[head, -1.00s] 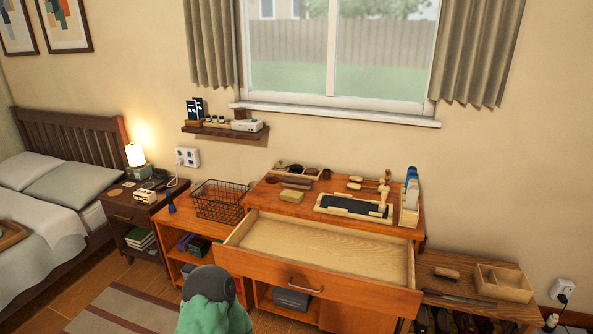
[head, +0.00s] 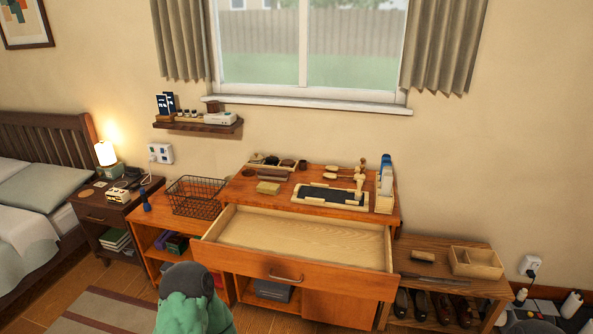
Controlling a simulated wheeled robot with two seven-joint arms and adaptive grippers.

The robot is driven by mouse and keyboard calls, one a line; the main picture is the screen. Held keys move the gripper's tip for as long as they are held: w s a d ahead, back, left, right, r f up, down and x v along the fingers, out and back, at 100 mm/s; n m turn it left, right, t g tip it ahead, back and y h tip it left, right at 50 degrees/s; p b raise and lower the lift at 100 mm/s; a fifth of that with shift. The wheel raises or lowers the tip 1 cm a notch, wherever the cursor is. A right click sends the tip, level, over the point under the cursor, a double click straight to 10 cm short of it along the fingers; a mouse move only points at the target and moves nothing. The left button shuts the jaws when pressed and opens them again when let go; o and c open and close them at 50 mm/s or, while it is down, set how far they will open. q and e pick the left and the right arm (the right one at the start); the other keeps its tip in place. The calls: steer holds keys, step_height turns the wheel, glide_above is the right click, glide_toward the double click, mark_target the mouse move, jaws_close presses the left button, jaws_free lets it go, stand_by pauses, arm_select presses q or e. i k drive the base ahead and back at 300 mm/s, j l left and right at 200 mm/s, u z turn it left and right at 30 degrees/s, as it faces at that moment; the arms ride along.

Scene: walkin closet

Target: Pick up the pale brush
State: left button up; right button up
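Small pale wooden brush-like pieces (head: 330,176) lie at the back of the dresser top (head: 238,202), behind a dark mat in a pale frame (head: 331,196). A pale tan block (head: 268,188), perhaps a brush, lies to their left. The pieces are too small to tell which is the pale brush. The dresser's wide drawer (head: 300,237) is pulled open and empty.
A wire basket (head: 194,197) stands left of the dresser. A low bench (head: 410,265) at the right holds a pale divided box (head: 475,262), with shoes below. A white and blue bottle (head: 385,175) stands at the dresser's right end. The open drawer juts forward.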

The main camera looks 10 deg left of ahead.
mark_target(420, 256)
steer(key=u, duration=0.45)
steer(key=i+l+u, duration=0.2)
steer(key=l+u, duration=0.15)
steer(key=l, duration=0.25)
steer(key=i+l+u, duration=0.15)
steer(key=l+u, duration=0.25)
steer(key=l, duration=0.3)
steer(key=l+u, duration=0.35)
steer(key=l, duration=0.3)
steer(key=l+u, duration=0.1)
steer(key=l, duration=2.3)
steer(key=i, duration=0.05)
